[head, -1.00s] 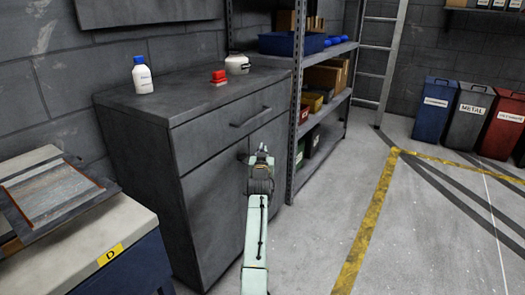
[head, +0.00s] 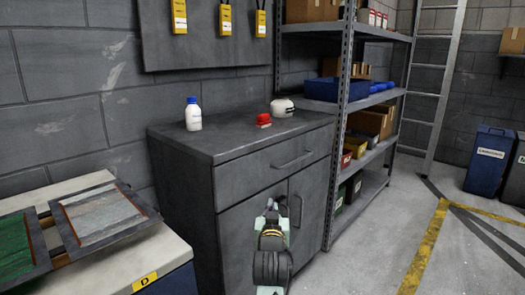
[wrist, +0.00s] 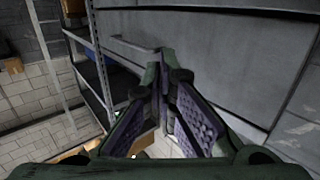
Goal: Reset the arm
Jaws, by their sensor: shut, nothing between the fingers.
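My gripper (head: 272,208) is in front of the grey cabinet's (head: 190,205) doors in the head view, below the drawer handle. In the wrist view the two purple-padded fingers (wrist: 163,75) come together at their tips with nothing between them. The gripper is shut and empty. My arm reaches up from the bottom of the head view. I cannot tell whether the fingers touch the cabinet.
On the cabinet stand a white bottle with a blue cap (head: 193,114), a red object (head: 264,120) and a white round container (head: 283,107). A metal shelf (head: 345,110) stands right of it. A workbench (head: 160,262) is at left. Open floor lies at right (head: 380,240).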

